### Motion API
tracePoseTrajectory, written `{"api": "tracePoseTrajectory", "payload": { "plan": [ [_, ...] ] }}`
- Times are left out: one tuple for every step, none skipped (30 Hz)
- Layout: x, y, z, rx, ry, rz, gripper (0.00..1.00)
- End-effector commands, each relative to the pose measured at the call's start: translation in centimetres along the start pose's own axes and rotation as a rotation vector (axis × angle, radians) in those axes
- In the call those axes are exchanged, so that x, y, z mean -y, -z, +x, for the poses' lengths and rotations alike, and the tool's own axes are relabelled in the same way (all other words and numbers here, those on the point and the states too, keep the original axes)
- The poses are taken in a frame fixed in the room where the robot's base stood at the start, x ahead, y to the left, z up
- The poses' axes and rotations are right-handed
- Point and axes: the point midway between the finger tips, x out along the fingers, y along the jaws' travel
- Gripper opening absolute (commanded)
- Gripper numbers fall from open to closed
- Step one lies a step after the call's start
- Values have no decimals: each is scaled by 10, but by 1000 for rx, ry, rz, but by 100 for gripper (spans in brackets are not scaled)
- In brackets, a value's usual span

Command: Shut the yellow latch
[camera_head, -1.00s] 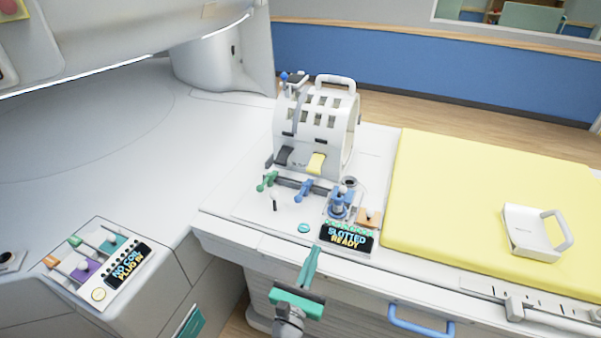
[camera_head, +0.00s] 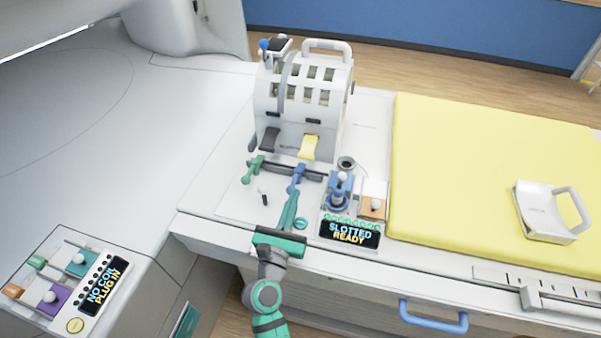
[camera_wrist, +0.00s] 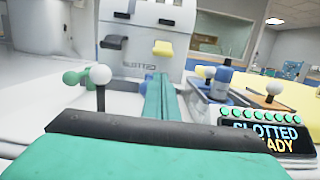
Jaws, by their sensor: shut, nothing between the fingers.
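The yellow latch (camera_head: 309,147) is a small tab low on the front of the white slotted coil housing (camera_head: 322,106). It sticks outward from the face, right of a similar black latch (camera_head: 269,139). In the wrist view the yellow latch (camera_wrist: 163,48) shows ahead, just right of the fingers, with the black latch (camera_wrist: 114,43) to the left. My gripper (camera_head: 293,194) is teal, with its fingers together and nothing between them. Its tips point toward the housing and show below the yellow latch, near the blue lever (camera_head: 297,178). The tips look apart from the latch.
A green lever (camera_head: 254,167) and a white-knobbed stick (camera_head: 264,194) stand left of the fingers. A blue post (camera_head: 340,190) and a panel reading "SLOTTED READY" (camera_head: 350,232) stand right. The yellow pad (camera_head: 480,180) carries a white handled part (camera_head: 544,213).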

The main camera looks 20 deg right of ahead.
Motion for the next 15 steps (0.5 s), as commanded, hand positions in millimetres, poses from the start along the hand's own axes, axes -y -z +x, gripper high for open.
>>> {"api": "tracePoseTrajectory", "payload": {
  "plan": [
    [1, 0, 3, 1, 2, 0, 0],
    [1, 0, 5, 1, 3, 0, 0],
    [1, 0, 8, 1, 3, 0, 0],
    [2, 0, 12, 1, 3, 0, 0],
    [2, 0, 16, 1, 4, 0, 0],
    [2, -1, 22, 3, 4, 1, 0],
    [2, -1, 27, 2, 5, 1, 0],
    [2, 0, 32, 1, 5, 1, 0],
    [2, -1, 39, 2, 6, 1, 0],
    [3, -1, 44, 2, 6, 2, 0],
    [3, -1, 50, 2, 6, 1, 0],
    [3, -1, 57, 2, 6, 0, 0],
    [3, -1, 62, 2, 6, 1, 0],
    [3, -1, 66, 2, 6, 1, 0],
    [3, 0, 72, 1, 6, 0, 0]
  ]
}}
